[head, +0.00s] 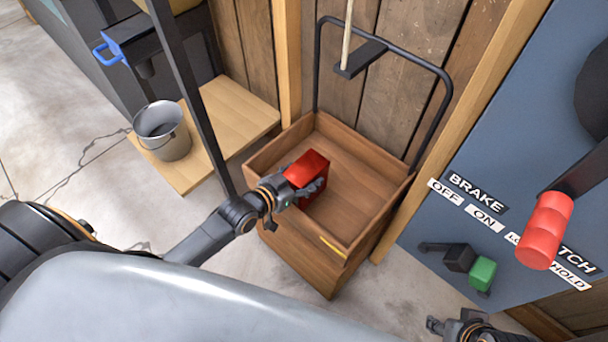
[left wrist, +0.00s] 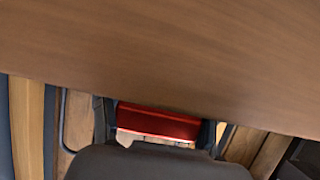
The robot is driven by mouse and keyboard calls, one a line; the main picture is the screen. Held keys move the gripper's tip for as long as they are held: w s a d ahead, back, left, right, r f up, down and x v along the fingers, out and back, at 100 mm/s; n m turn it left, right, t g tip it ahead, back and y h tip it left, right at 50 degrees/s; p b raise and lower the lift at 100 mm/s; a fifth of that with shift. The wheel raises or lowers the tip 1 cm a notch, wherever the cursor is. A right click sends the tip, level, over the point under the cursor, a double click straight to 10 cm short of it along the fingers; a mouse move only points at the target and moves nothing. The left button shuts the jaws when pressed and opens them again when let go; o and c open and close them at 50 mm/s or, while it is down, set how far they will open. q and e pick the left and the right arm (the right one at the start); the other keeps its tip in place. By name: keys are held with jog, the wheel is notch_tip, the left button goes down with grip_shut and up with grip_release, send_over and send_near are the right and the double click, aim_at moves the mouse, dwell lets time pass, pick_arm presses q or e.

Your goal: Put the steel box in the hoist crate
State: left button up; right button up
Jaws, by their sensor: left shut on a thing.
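My left gripper (head: 304,190) is shut on a red, glossy box (head: 307,167), which I take to be the steel box. It holds the box over the open wooden hoist crate (head: 354,190), inside its left part as seen in the head view. I cannot tell whether the box touches the crate floor. In the left wrist view the red box (left wrist: 160,122) sits between the two dark fingers, below a broad brown wooden surface. My right gripper (head: 455,326) is at the bottom right, apart from the crate; its jaws are unclear.
The crate has a black hoop frame (head: 440,75) and a rope (head: 347,35) above. A metal bucket (head: 163,132) stands on a wooden platform (head: 235,110) at left. A blue panel with a red lever handle (head: 546,230) and a green-ended lever (head: 482,273) stands at right.

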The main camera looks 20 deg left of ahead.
aim_at(291, 184)
pick_arm(q)
jog(key=o, duration=1.7)
jog(key=shift+o, duration=0.2)
jog(key=shift+s+r, duration=0.1)
jog(key=shift+s, duration=0.05)
jog(key=p+v, duration=0.2)
jog(key=v, duration=0.4)
jog(key=shift+s+r, duration=0.1)
jog(key=shift+r, duration=0.05)
jog(key=p+v, duration=0.1)
jog(key=v, duration=0.3)
jog(key=shift+a, duration=0.1)
jog(key=s+d+f+n+g+y, duration=0.1)
jog(key=s+f+g+y, duration=0.3)
jog(key=s+g, duration=0.5)
jog(key=s+n, duration=0.1)
jog(key=s, duration=0.2)
jog(key=shift+d+f+g, duration=0.3)
pick_arm(e)
jog(key=x, duration=0.3)
jog(key=shift+w+a+f, duration=0.1)
jog(key=shift+w, duration=0.1)
